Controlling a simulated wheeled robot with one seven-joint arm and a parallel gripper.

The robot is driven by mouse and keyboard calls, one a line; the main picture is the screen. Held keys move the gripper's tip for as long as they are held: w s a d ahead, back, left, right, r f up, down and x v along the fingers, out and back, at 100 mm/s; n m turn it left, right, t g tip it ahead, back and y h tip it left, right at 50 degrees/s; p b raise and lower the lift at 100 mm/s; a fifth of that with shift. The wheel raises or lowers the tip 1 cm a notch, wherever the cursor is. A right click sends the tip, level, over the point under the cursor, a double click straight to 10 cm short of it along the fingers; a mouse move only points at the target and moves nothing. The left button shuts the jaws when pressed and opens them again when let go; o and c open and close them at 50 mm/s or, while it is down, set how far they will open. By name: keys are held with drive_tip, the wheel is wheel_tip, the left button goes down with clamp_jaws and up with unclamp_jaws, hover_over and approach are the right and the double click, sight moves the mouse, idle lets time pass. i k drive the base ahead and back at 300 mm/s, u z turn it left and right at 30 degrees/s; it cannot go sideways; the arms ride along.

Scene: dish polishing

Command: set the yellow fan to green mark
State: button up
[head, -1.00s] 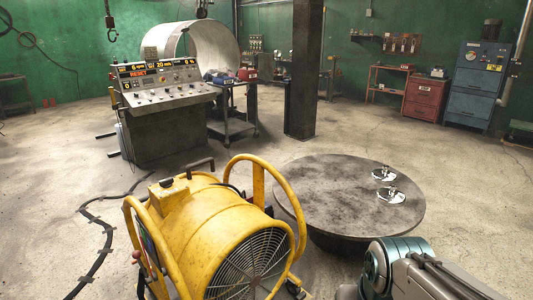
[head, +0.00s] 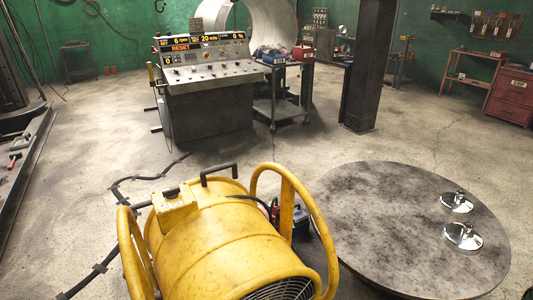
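The yellow fan (head: 215,240) stands on the floor at the bottom middle of the head view. It is a drum-shaped blower with yellow tube hoops at both ends and a black handle on top. Part of its dark front grille (head: 285,290) shows at the bottom edge; its lower part is cut off. No green mark and no dial can be made out on the fan; its left side is mostly hidden. My gripper is not in view.
A round dark table (head: 400,220) with two shiny metal pieces (head: 462,236) stands close to the fan's right. A control console (head: 205,95) and a cart (head: 283,105) stand behind. A black cable (head: 95,272) lies on the floor at left. A dark pillar (head: 368,70) stands behind the table.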

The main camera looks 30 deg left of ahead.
sight(202, 244)
drive_tip(key=u, duration=0.55)
drive_tip(key=i, duration=1.05)
drive_tip(key=u, duration=1.25)
drive_tip(key=i, duration=0.2)
drive_tip(key=z, duration=0.1)
